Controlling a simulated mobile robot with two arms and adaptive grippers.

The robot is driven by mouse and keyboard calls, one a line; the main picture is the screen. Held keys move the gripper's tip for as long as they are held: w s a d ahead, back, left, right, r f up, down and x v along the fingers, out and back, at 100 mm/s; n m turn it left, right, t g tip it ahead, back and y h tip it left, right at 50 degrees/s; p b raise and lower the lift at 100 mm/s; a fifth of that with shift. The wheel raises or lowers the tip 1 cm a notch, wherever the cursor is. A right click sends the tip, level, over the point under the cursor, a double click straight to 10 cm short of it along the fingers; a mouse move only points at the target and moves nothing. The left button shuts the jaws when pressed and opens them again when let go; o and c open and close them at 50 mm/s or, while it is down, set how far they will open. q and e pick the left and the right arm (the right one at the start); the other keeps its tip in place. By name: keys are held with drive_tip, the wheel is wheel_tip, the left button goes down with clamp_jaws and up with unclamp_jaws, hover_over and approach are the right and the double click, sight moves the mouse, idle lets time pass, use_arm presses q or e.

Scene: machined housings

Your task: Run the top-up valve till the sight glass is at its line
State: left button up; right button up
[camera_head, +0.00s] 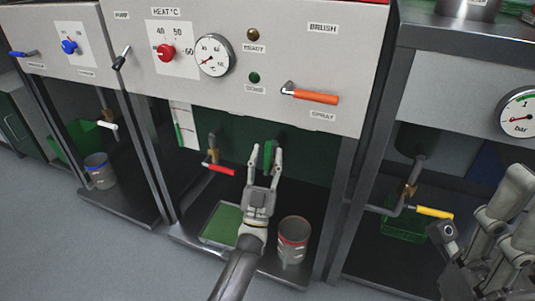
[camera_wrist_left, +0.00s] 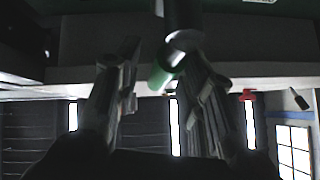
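My left gripper (camera_head: 265,158) is open under the middle machine's front panel, its fingers pointing up. A green handle-like part (camera_head: 268,153) shows between its fingertips. In the left wrist view, the open fingers (camera_wrist_left: 158,85) have a green-ended cylinder (camera_wrist_left: 166,74) between them; I cannot tell if they touch it. A red-handled valve (camera_head: 221,169) is left of the gripper. My right gripper (camera_head: 485,238) is at the lower right.
An orange lever (camera_head: 310,96), a red knob (camera_head: 166,53) and a dial gauge (camera_head: 214,55) are on the panel above. A grey can with a red band (camera_head: 293,240) and a green tray (camera_head: 221,223) stand below. A yellow-handled valve (camera_head: 434,212) is at right.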

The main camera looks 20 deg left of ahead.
use_arm(q)
drive_tip(key=v, duration=1.1)
idle(6.9)
